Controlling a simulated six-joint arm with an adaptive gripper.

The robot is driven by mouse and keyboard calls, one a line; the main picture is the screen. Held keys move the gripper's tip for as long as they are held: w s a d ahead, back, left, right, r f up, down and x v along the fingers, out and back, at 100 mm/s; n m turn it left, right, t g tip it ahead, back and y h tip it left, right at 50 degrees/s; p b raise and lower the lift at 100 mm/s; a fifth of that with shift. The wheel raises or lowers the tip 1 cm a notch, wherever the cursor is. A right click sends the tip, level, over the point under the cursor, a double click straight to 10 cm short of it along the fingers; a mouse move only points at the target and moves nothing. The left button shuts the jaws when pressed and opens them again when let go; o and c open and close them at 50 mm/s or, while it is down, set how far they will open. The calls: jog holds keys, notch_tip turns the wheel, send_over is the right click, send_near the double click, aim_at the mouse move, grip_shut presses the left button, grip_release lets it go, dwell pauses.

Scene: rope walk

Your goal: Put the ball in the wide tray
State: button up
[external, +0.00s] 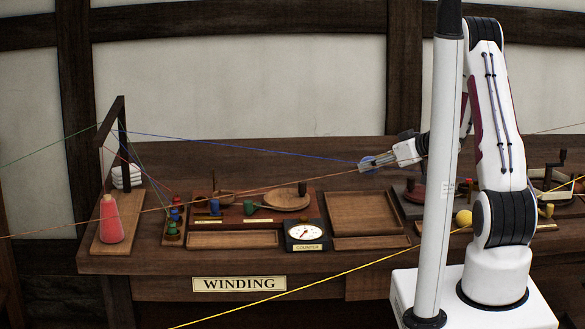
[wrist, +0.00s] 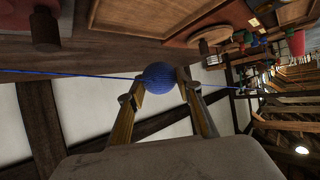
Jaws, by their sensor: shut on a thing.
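My gripper (external: 368,163) is shut on a blue ball of yarn (wrist: 160,82), held between the two fingertips in the wrist view. The ball is high above the bench, and a blue thread runs from it leftward to the wooden frame in the external view. The wide, square wooden tray (external: 362,214) lies on the bench, below and apart from the ball, and looks empty. A yellow ball (external: 463,218) sits on the bench by my arm.
A dial counter (external: 305,235) stands just left of the wide tray, and a long shallow tray (external: 232,240) lies further left. A red cone (external: 111,220) and a dark upright frame (external: 123,140) stand at the left end. Coloured threads cross above the bench.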

jog(key=shift+a+r, duration=0.1)
dwell(0.3)
send_over(367, 206)
jog(key=shift+s+a+f, duration=0.1)
jog(key=shift+f, duration=3)
jog(key=shift+f, duration=1.9)
jog(key=shift+f, duration=0.1)
jog(key=o, duration=1)
